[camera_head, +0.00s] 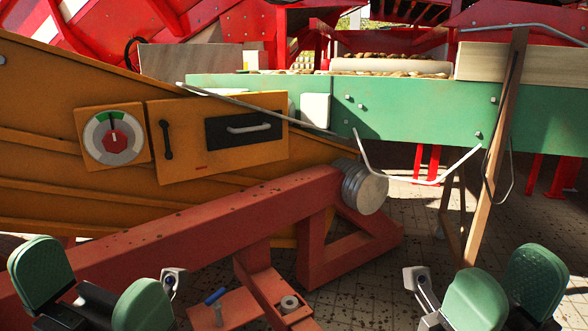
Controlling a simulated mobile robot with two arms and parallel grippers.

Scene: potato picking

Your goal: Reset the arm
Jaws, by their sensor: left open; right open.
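My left gripper (92,288) is at the bottom left of the head view. Its two green padded fingers stand well apart with nothing between them. My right gripper (507,290) is at the bottom right, also with green padded fingers. Its fingers look close together from this angle, and I see nothing held in it. Both grippers are in front of the machine, and neither visibly touches it. The lower parts of both arms are cut off by the picture's bottom edge.
An orange panel with a red dial (115,142) and a handled cover (243,128) fills the left. A red beam (190,222) crosses between the grippers. A green conveyor side (430,112) with potatoes (380,57) behind it spans the back. Paved floor (400,262) shows at centre right.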

